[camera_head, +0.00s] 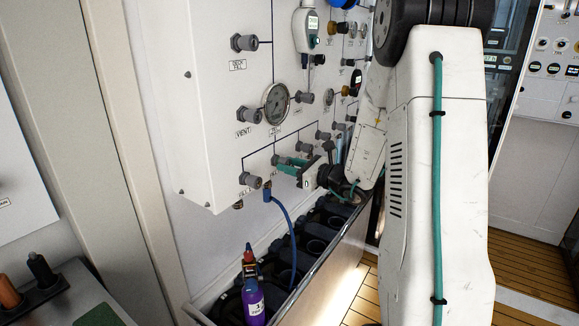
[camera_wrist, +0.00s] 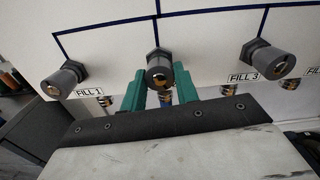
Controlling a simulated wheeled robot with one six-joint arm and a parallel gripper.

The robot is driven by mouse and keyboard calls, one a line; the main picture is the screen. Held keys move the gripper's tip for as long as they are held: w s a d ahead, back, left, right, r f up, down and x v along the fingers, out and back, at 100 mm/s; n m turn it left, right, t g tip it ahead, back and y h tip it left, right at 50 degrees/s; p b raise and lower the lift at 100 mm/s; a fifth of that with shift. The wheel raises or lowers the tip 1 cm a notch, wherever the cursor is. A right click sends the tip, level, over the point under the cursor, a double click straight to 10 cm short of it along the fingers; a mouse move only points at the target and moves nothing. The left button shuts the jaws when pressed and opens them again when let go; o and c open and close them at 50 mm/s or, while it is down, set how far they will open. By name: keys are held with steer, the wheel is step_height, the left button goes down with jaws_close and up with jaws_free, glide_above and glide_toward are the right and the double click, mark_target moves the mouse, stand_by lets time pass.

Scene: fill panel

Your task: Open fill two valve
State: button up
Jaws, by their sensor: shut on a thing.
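The fill two valve (camera_wrist: 160,74) is a grey round knob with a brass centre on the white panel, in the middle of the wrist view between the FILL 1 and FILL 3 labels. Its own label is hidden behind my gripper. My gripper (camera_wrist: 159,84) has green fingers, one on each side of this knob, and is shut on it. In the head view, my gripper (camera_head: 292,163) is at the panel's lower row, right of the fill one knob (camera_head: 250,180). The knob between the fingers is largely hidden there.
The fill one knob (camera_wrist: 62,80) and fill three knob (camera_wrist: 268,58) flank my gripper. A blue hose (camera_head: 287,225) hangs from the panel's lower left. Below stands a bin (camera_head: 335,245) with dark cylinders and a purple bottle (camera_head: 253,302). A gauge (camera_head: 276,103) is above.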

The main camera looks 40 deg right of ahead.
steer(key=shift+n, duration=1)
steer(key=o, duration=1)
steer(key=shift+s, duration=0.1)
steer(key=v, duration=0.7)
steer(key=shift+s+d, duration=0.15)
steer(key=shift+s, duration=0.15)
